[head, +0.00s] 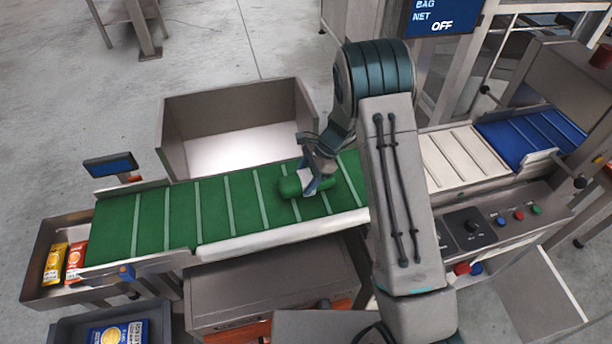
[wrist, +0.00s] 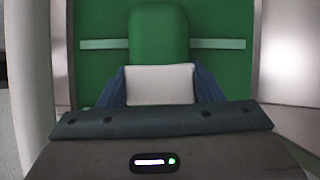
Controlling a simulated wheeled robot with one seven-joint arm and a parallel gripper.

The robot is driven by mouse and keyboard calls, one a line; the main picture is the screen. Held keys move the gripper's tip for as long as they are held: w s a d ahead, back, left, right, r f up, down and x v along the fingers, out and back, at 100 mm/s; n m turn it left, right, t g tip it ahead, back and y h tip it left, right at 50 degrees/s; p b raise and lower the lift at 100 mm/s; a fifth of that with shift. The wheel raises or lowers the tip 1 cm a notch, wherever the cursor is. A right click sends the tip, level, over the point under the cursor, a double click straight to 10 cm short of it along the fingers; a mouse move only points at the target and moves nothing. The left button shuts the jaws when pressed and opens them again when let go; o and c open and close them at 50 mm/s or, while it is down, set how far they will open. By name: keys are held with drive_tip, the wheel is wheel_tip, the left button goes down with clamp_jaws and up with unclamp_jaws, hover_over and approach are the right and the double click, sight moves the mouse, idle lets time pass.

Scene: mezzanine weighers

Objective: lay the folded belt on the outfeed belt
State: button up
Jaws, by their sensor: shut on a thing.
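The folded belt (head: 289,187) is a green rounded bundle at the outfeed belt, right of its middle. My gripper (head: 308,184) is shut on it from above. In the wrist view the folded belt (wrist: 158,35) sticks out beyond the blue fingers (wrist: 160,88), with a pale block between them. The outfeed belt (head: 180,215) is green with light cross stripes. It also fills the background of the wrist view (wrist: 222,25). The bundle is on or just above its surface; I cannot tell which. My arm hides the outfeed belt's right end.
An open metal bin (head: 215,115) stands behind the outfeed belt. A tray (head: 37,263) with yellow and orange packs is at its left end. A white belt section (head: 462,157) and a blue belt (head: 530,135) lie to the right. The outfeed belt's left half is clear.

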drive_tip(key=o, duration=1.2)
drive_tip(key=shift+c, duration=0.2)
drive_tip(key=b+v, duration=0.1)
drive_tip(key=v, duration=1.1)
drive_tip(key=s+d+r+n+t+h, duration=0.1)
drive_tip(key=s+d+r+n, duration=0.2)
drive_tip(key=s+r, duration=0.3)
drive_tip(key=s+d+r+n+t+h, duration=0.1)
drive_tip(key=s+d+r+n, duration=0.15)
drive_tip(key=s+r, duration=0.4)
drive_tip(key=s+d+r+n+t+h, duration=0.1)
drive_tip(key=s+d+n+t+h, duration=0.2)
drive_tip(key=s+n, duration=0.5)
drive_tip(key=shift+s+d+r+h, duration=0.25)
drive_tip(key=shift+s+d, duration=0.65)
drive_tip(key=shift+s, duration=2.65)
